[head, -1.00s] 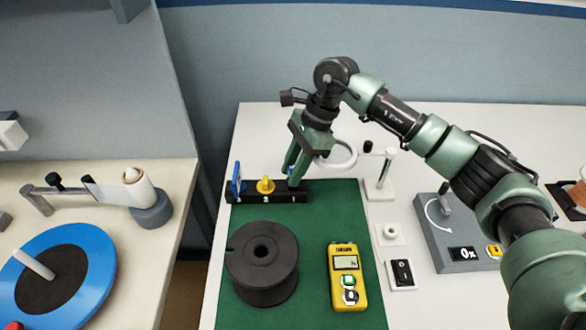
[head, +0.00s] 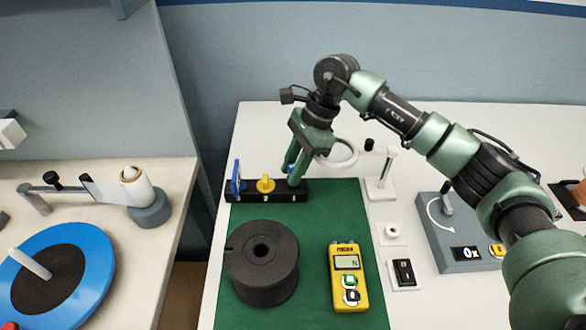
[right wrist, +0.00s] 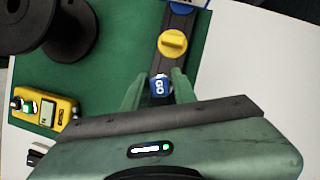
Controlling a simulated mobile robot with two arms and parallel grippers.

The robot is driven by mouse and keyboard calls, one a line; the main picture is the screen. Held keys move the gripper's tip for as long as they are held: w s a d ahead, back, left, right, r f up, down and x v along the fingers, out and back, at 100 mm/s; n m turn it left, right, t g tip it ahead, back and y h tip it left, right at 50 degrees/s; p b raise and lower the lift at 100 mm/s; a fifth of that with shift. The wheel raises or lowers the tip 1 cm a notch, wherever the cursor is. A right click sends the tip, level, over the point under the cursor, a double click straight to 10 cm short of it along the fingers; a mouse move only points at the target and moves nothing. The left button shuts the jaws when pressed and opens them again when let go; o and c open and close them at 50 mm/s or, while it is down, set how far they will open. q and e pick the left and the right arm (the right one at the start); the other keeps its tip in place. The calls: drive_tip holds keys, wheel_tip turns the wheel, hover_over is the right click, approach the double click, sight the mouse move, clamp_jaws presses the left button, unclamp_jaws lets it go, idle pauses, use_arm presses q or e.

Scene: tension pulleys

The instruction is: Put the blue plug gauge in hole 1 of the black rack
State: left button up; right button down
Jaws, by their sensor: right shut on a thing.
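The black rack (head: 280,197) lies at the back edge of the green mat. My right gripper (head: 294,176) is over the rack's right end in the head view, pointing down. In the right wrist view it is shut on the blue plug gauge (right wrist: 160,86), whose top reads GO. The fingers hide most of the gauge in the head view, and I cannot tell how deep it sits in the rack. A yellow piece (head: 265,184) stands in the middle of the rack, beside the label 2. Another blue piece (head: 237,178) stands at the left end. My left gripper is not in view.
A black spool (head: 262,262) and a yellow meter (head: 346,277) stand on the green mat (head: 312,245). A white stand (head: 382,180) and a black switch (head: 403,272) are to the right. A blue disc (head: 85,283) lies on the left bench.

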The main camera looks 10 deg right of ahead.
use_arm(q)
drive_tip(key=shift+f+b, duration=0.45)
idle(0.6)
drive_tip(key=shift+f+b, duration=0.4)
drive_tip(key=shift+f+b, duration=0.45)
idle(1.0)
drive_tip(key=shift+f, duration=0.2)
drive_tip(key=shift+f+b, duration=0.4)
drive_tip(key=shift+b, duration=0.25)
idle(0.9)
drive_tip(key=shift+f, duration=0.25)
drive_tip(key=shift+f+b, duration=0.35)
drive_tip(key=shift+b, duration=0.25)
idle(0.9)
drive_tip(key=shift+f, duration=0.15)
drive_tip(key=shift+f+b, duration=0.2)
drive_tip(key=shift+b, duration=0.1)
idle(1.1)
